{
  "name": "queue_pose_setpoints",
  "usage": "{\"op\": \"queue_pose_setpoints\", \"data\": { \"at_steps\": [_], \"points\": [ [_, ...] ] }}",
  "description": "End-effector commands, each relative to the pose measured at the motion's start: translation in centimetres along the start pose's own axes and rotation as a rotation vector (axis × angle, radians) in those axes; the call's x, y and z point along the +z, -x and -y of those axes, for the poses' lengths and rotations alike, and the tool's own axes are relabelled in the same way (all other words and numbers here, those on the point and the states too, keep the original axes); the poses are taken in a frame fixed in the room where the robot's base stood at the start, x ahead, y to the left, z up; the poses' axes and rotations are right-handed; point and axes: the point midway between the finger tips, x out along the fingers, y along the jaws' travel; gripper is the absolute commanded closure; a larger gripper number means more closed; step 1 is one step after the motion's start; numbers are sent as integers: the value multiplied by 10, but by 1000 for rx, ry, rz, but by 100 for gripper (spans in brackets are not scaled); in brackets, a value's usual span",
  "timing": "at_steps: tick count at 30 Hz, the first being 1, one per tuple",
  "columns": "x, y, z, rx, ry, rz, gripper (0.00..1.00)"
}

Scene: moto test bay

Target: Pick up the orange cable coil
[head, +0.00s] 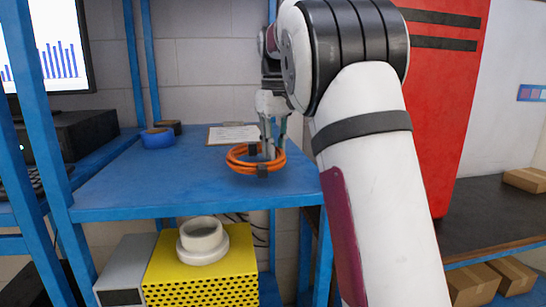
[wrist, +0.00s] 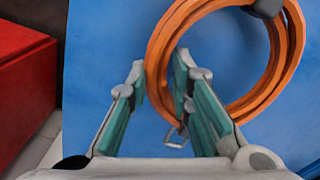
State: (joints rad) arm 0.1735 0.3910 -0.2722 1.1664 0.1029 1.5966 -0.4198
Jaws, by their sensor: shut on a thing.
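The orange cable coil (head: 236,158) is at the front right of the blue shelf, with dark ties on it. I cannot tell whether it touches the shelf. My gripper (head: 268,155) reaches down to the coil's right side. In the wrist view the coil (wrist: 283,82) fills the upper right, and its left side passes between the fingertips of my gripper (wrist: 160,75). One finger is outside the ring and one is inside it. The jaws are shut on the coil's strand. A small metal clip hangs at the coil's lower edge.
The blue shelf (head: 130,190) also bears a blue tape roll (head: 157,138) and a clipboard (head: 233,134) farther back. Blue posts stand at the left. A red cabinet (head: 445,100) is close on the right. Below are a yellow box (head: 200,270) and a white round part (head: 203,242).

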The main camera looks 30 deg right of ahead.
Motion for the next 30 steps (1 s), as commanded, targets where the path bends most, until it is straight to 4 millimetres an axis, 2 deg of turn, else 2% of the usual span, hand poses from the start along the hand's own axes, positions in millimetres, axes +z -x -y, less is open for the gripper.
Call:
{"op": "queue_pose_setpoints", "data": {
  "at_steps": [4,8,14,24,30],
  "points": [
    [-1,15,1,1,1,-2,100],
    [9,16,17,-1,2,-2,100],
    [26,19,48,0,4,-3,100],
    [65,25,114,-1,3,-2,100],
    [77,28,133,0,1,-1,100]
  ]
}}
